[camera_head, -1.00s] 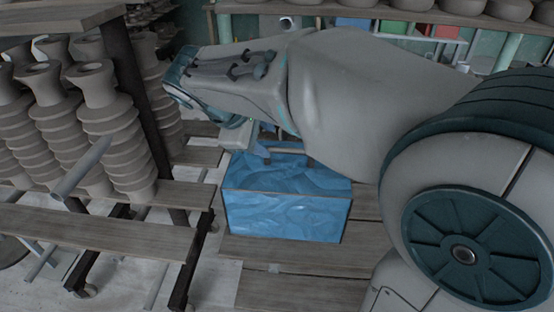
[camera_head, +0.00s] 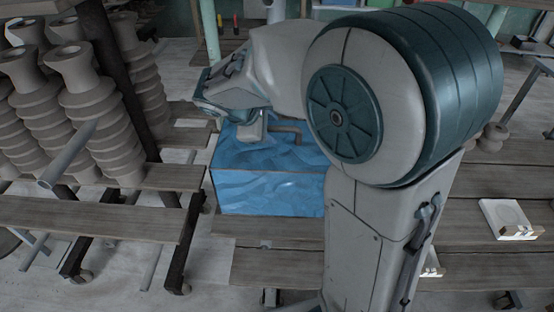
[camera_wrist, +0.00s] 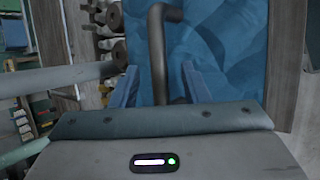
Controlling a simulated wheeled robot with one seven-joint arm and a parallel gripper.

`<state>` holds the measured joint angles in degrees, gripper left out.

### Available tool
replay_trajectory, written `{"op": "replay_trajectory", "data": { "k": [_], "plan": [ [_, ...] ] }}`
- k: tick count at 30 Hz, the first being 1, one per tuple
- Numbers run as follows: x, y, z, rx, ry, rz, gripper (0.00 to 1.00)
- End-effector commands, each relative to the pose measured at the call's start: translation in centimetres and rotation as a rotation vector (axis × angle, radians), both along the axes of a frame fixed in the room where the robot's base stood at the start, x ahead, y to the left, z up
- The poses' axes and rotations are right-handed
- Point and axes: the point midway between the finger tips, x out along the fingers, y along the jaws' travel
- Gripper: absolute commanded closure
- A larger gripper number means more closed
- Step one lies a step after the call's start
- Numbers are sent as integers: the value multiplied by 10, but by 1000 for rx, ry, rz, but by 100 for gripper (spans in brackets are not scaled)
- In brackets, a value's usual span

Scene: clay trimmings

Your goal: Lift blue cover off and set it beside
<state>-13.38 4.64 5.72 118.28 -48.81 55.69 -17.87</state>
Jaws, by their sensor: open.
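The blue cover (camera_head: 265,190) is a box shape with a wavy blue surface, sitting on wooden planks. A grey bent handle (camera_head: 285,132) rises from its top. In the wrist view the blue cover (camera_wrist: 215,35) fills the upper middle, and the handle (camera_wrist: 156,40) runs down between my two fingers. My gripper (camera_wrist: 159,75) is open, with one finger on each side of the handle's line. Whether the fingers touch it cannot be told. In the head view my gripper (camera_head: 255,132) is over the cover's top, beside the handle. My arm hides the cover's right side.
Stacked ribbed clay pieces (camera_head: 100,110) stand on a rack at the left, close to the cover. Planks (camera_head: 280,265) lie bare in front of it. A white block (camera_head: 506,218) lies on the planks at the right, and a small clay pot (camera_head: 494,136) stands farther back.

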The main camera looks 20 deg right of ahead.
Motion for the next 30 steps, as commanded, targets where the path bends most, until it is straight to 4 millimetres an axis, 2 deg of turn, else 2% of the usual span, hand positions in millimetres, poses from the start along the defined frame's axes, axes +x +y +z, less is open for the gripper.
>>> {"op": "replay_trajectory", "data": {
  "k": [4,11,15,16,26,30],
  "plan": [
    [5,-7,-10,1,1,0,58],
    [6,-7,-11,1,-1,1,58],
    [5,-7,-11,2,-1,1,97],
    [5,-7,-11,2,-1,1,100],
    [6,-7,-9,1,-2,1,100],
    [6,-7,6,1,-6,-1,100]
  ]
}}
